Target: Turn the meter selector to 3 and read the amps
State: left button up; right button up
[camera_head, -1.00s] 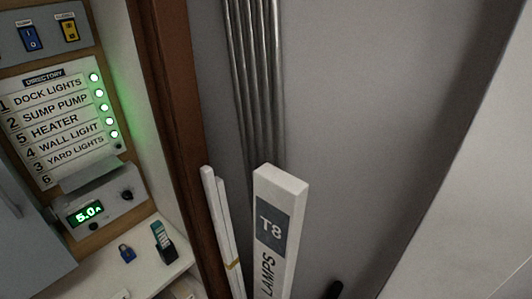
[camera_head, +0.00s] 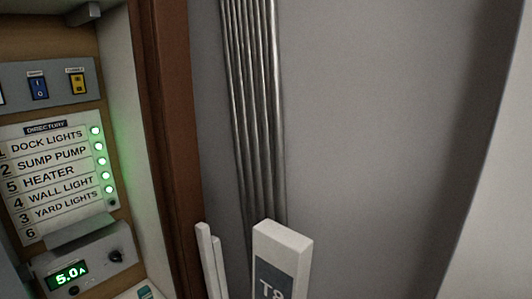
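The meter (camera_head: 78,268) is a grey box at the lower left, below the directory board. Its green display (camera_head: 68,276) reads 5.0A. A black selector knob (camera_head: 116,256) sits on its right side; its setting is too small to read. A smaller dark knob (camera_head: 73,291) is under the display. The directory (camera_head: 55,170) lists dock lights, sump pump, heater, wall light and yard lights, with a bare line numbered 6. Several green lamps (camera_head: 98,145) glow along its right side, and the lowest spot is dark. Neither gripper is in view.
A blue switch (camera_head: 39,88) and a yellow switch (camera_head: 77,84) are above the directory. A brown post (camera_head: 168,150) edges the cabinet. Right of it stand metal conduits (camera_head: 255,110), white sticks (camera_head: 208,262) and a white T8 lamp box (camera_head: 281,245) against a grey wall.

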aim_at(115, 257)
jog(key=u, duration=1.4)
